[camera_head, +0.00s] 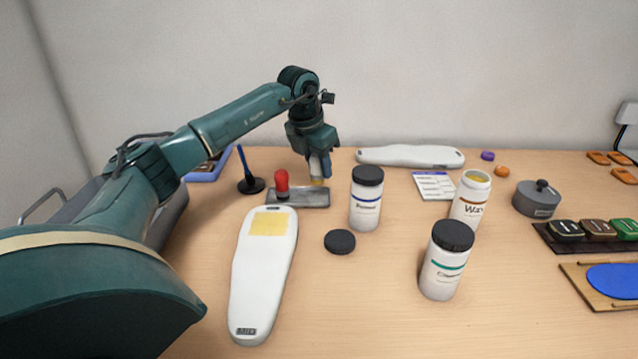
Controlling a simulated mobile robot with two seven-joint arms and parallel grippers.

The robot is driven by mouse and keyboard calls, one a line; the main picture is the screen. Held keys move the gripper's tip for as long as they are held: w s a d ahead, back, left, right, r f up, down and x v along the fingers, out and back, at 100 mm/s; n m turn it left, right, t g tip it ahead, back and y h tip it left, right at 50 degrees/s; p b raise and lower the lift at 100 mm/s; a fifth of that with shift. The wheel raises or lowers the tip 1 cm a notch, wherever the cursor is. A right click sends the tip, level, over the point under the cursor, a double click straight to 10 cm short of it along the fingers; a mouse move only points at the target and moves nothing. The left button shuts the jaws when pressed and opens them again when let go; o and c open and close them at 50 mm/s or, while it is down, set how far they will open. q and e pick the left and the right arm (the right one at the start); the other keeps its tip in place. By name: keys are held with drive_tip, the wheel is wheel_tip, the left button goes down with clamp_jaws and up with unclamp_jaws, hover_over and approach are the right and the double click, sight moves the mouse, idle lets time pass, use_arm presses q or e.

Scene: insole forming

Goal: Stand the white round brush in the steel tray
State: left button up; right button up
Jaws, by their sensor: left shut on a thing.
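My left gripper (320,164) points down at the back middle of the table, over the right part of the steel tray (313,200). It is shut on the white round brush (317,180). The brush is upright with its pale yellow bristles down, and the fingers hide most of its handle. The bristles are at or just above the tray; I cannot tell whether they touch it. A red-knobbed tool (282,182) stands at the tray's left end. My right gripper is not in view.
A white bottle with a dark lid (366,208) stands close right of the tray. A white insole form with a yellow patch (262,285) lies in front. A blue-handled tool on a black base (250,184) stands left. Another white form (410,156) lies behind.

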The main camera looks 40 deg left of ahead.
sight(320, 180)
use_arm(q)
drive_tip(key=shift+d+f, duration=0.1)
drive_tip(key=shift+f, duration=2)
drive_tip(key=o, duration=1)
drive_tip(key=shift+f, duration=0.15)
drive_tip(key=shift+w, duration=0.1)
drive_tip(key=v, duration=1.2)
